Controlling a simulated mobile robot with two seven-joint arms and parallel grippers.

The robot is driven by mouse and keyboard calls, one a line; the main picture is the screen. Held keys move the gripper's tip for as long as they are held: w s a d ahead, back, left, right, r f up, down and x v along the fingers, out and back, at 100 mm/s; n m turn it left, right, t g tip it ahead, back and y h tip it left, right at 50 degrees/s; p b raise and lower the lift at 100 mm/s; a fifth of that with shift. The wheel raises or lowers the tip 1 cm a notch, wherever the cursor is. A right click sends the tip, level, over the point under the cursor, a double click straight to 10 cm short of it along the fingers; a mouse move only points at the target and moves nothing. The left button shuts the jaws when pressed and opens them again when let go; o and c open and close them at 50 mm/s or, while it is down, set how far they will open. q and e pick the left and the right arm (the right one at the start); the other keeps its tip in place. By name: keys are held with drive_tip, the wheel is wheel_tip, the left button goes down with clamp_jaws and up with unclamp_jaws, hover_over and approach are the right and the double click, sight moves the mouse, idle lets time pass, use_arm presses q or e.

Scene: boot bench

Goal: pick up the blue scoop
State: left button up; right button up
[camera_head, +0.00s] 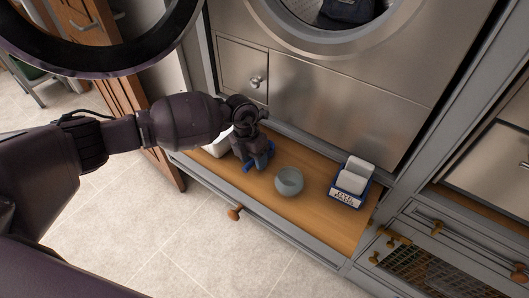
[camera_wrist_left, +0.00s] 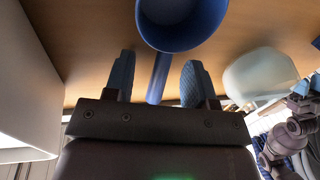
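The blue scoop (camera_wrist_left: 180,22) lies on the wooden bench top, seen in the left wrist view with its round cup at the top and its handle (camera_wrist_left: 158,78) pointing down. My left gripper (camera_wrist_left: 158,80) is open, with one blue-grey finger on each side of the handle. Gaps show between the handle and both fingers. In the head view my left gripper (camera_head: 256,158) is low over the bench and hides most of the scoop; I cannot tell which blue patches there are scoop or fingers. A dark arm part of mine shows at the lower right of the wrist view.
A grey bowl (camera_head: 289,181) stands right of the gripper on the bench (camera_head: 310,215); it also shows in the wrist view (camera_wrist_left: 258,74). A blue caddy (camera_head: 347,200) with white blocks is farther right. A white container (camera_head: 217,147) is just left. Steel machine front behind.

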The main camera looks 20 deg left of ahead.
use_arm(q)
clamp_jaws()
use_arm(e)
drive_tip(key=shift+s+a, duration=0.1)
use_arm(q)
drive_tip(key=shift+r, duration=0.3)
wheel_tip(320, 180, up, 20)
drive_tip(key=p, duration=0.3)
drive_tip(key=shift+f, duration=0.25)
use_arm(e)
drive_tip(key=shift+s+d+r, duration=0.15)
drive_tip(key=shift+r, duration=0.3)
drive_tip(key=shift+s+d+r, duration=0.1)
drive_tip(key=shift+r, duration=0.35)
